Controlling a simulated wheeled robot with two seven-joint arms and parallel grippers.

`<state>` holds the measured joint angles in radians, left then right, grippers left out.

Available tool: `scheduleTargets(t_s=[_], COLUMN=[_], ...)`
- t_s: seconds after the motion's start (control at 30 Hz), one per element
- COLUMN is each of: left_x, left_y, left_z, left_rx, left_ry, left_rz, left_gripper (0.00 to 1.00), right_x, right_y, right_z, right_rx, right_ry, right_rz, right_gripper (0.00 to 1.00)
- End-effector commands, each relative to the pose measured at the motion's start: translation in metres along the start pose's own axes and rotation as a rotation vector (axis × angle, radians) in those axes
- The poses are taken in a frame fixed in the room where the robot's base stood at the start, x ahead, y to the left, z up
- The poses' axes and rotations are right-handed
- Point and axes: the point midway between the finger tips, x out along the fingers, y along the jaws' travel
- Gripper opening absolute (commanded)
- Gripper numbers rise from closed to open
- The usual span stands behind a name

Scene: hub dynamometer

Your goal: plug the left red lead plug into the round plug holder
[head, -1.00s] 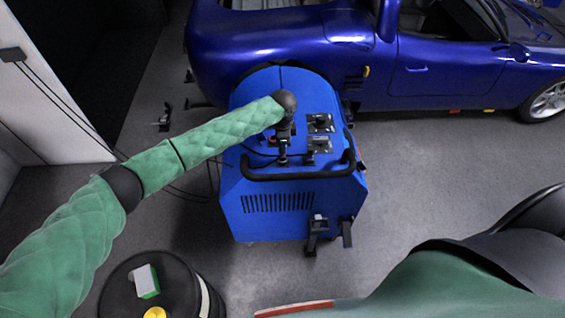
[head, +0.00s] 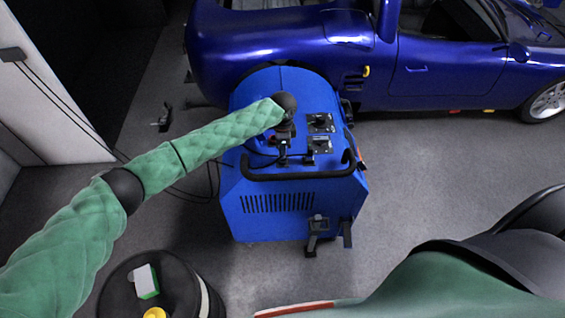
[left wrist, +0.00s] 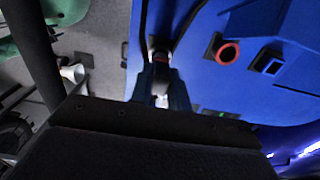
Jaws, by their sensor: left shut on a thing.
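My left gripper (head: 283,150) is over the top of the blue dynamometer unit, near its rear-left area behind the black handle. In the left wrist view its fingers (left wrist: 160,95) are shut on a small dark plug (left wrist: 160,60), mostly hidden between them; its red colour is hardly visible. A round holder with a red rim (left wrist: 226,53) sits on the blue panel to the right of the fingers, apart from the plug. A square blue-rimmed holder (left wrist: 268,62) is farther right. My right gripper is not in view.
The blue unit (head: 275,225) carries a black handle bar (head: 300,173) and two dark socket plates (head: 320,122). Black brackets (head: 312,246) are at its front. A blue car (head: 430,70) stands behind. A black drum (head: 115,290) is at the lower left. Dark cables run at left.

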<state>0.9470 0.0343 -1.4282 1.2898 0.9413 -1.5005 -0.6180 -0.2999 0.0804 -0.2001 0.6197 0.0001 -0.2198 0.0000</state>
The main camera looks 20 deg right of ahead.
Motion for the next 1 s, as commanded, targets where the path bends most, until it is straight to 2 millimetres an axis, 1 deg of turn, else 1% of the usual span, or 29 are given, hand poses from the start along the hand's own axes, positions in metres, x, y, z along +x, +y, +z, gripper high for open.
scheduleTargets(t_s=[1.0], left_x=[0.029], left_y=[0.000], left_z=[0.000], left_rx=[0.000], left_ry=[-0.001], left_rz=[0.000], left_gripper=[0.00], right_x=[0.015], right_y=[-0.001], right_z=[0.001], right_rx=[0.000], right_ry=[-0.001], right_rz=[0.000], right_gripper=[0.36])
